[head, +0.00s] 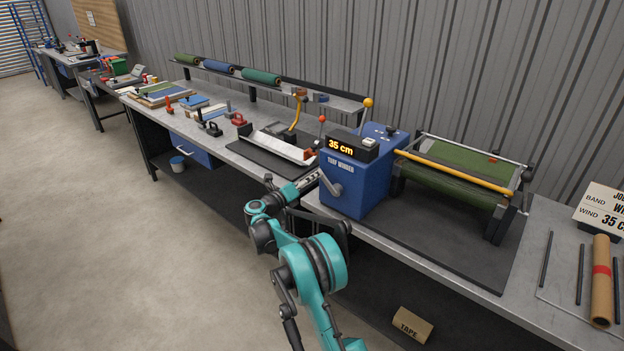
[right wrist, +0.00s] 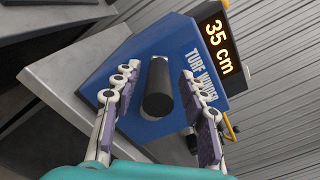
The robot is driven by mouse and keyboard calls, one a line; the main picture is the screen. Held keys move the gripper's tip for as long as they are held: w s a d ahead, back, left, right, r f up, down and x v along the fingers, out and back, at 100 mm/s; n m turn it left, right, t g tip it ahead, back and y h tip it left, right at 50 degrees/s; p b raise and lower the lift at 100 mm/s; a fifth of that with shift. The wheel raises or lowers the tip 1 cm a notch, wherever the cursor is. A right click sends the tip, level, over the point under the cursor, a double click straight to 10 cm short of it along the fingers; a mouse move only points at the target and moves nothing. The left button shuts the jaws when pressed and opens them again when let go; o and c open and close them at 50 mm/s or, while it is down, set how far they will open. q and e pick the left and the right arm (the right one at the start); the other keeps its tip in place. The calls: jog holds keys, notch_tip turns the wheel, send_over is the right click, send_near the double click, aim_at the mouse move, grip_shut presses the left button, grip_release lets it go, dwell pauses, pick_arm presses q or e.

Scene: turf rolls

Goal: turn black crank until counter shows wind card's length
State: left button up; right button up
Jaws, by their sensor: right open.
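The blue turf winder (head: 352,185) stands on the bench, and its counter (head: 341,146) reads 35 cm. The counter also reads 35 cm in the right wrist view (right wrist: 215,45). The black crank (head: 334,187) is on the winder's front face. In the right wrist view its black handle (right wrist: 158,90) points toward the camera. My right gripper (head: 312,181) is open, with one finger on each side of the handle and visible gaps between; it holds nothing. The wind card (head: 598,208) at the right edge reads WIND 35 c, cut off by the frame. My left gripper is out of view.
Green turf (head: 450,172) lies over the winder's rollers on a black mat (head: 440,243). A cardboard tube with a red band (head: 601,285) and dark rods lie at the right. A white tray (head: 275,146) and hand tools are left of the winder. A TAPE box (head: 412,325) sits below.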

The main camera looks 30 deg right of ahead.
jog(key=v, duration=1.1)
jog(key=shift+s+a, duration=0.2)
jog(key=shift+a, duration=0.1)
